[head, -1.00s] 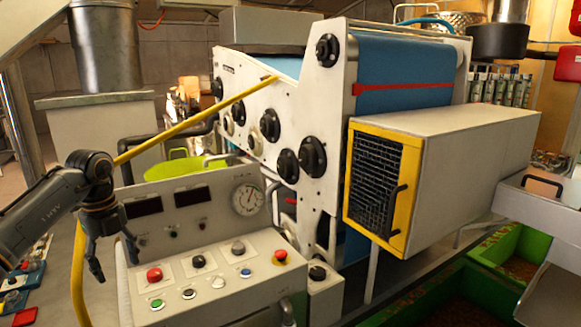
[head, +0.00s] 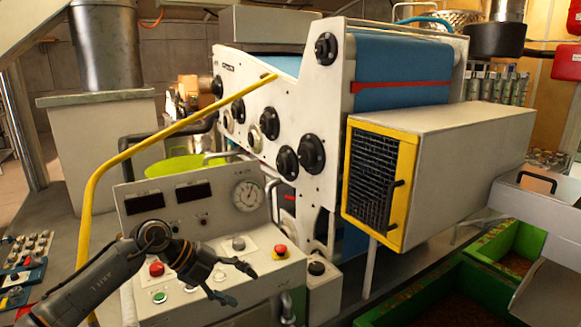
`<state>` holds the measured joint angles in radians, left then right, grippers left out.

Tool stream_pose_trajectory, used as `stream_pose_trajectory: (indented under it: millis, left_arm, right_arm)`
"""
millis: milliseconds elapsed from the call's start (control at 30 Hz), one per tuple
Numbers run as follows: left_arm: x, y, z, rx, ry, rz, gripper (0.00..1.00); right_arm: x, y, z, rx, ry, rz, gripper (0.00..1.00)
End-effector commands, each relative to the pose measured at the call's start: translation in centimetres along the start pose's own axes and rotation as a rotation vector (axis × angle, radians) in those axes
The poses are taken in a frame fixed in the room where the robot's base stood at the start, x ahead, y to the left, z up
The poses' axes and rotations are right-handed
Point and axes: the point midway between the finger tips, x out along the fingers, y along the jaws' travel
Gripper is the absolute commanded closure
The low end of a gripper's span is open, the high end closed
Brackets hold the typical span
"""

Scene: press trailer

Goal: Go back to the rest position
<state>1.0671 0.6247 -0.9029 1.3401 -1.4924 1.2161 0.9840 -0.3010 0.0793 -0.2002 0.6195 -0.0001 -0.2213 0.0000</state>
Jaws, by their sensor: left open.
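My left arm comes in from the lower left. Its dark gripper (head: 243,285) is over the front of the grey control panel (head: 140,250), fingers spread and pointing right. Nothing is between the fingers. The gripper and wrist hide part of the button row; I cannot tell whether they touch the panel. A red button (head: 157,269) and a green button (head: 160,297) show left of the gripper. A red emergency knob on a yellow base (head: 280,251) shows right of it. My right gripper is not in view.
A yellow pipe (head: 140,148) curves up behind my left arm. A white press (head: 285,110) stands behind the panel. A box with a yellow-framed grille (head: 470,150) juts out at right. Green bins (head: 475,290) are at lower right. Small switch boxes (head: 25,268) lie at left.

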Motion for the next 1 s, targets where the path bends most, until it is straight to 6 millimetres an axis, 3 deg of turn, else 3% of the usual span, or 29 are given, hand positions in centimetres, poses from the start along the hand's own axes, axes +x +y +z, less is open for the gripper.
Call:
stream_pose_trajectory:
  millis: [33, 167, 333, 467, 567, 667, 767, 867, 1000]
  left_arm:
    - [2.4, -1.6, -2.5, 0.013, 0.053, -0.125, 0.39]
    - [4.5, -6.6, -7.2, -0.012, 0.114, -0.478, 0.39]
    - [2.8, -10.6, -9.9, -0.188, 0.094, -0.898, 0.39]
    - [0.2, -10.3, -9.1, -0.418, -0.001, -1.146, 0.39]
    - [-1.4, -7.8, -7.4, -0.637, -0.113, -1.275, 0.39]
    - [-2.4, -3.5, -5.8, -0.885, -0.248, -1.338, 0.39]
    - [-2.5, 2.4, -4.9, -1.144, -0.397, -1.328, 0.39]
    - [-1.8, 9.3, -5.5, -1.403, -0.546, -1.245, 0.39]
    - [-0.3, 18.8, -9.1, -1.732, -0.724, -1.019, 0.39]
  right_arm:
    - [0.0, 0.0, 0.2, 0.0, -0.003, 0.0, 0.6]
    - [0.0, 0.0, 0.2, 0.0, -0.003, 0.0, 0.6]
    - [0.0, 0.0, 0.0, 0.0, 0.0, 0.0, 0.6]
    - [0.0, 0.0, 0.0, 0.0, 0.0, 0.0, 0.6]
    - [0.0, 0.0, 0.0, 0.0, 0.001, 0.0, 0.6]
    - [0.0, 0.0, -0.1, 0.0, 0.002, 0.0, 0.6]
    - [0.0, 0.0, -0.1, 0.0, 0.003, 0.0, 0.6]
    - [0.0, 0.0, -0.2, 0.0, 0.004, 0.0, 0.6]
    - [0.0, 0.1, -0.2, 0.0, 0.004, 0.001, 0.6]
